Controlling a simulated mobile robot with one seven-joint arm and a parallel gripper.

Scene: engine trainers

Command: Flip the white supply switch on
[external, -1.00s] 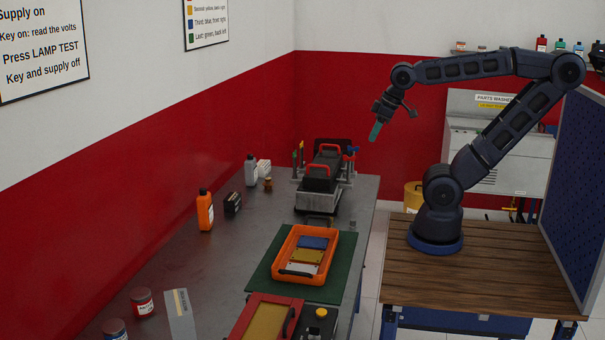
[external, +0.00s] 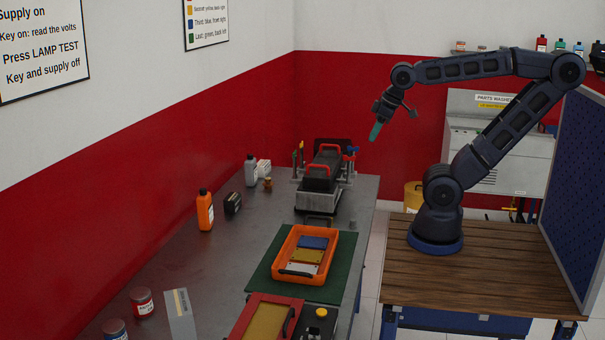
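I cannot make out a white supply switch in this view. A dark control box with a yellow button (external: 321,313) is partly cut off at the bottom edge, beside a red-framed panel (external: 262,318). The engine trainer (external: 318,198), with red handles and coloured posts, stands at the far end of the grey bench. My gripper (external: 373,132) hangs in the air to the right of and above the trainer, with its teal tip pointing down. It touches nothing I can see. Its fingers are too small to tell open from shut.
An orange tray (external: 331,262) with coloured plates lies on a green mat (external: 263,273). The middle-left of the bench (external: 215,268) is clear.

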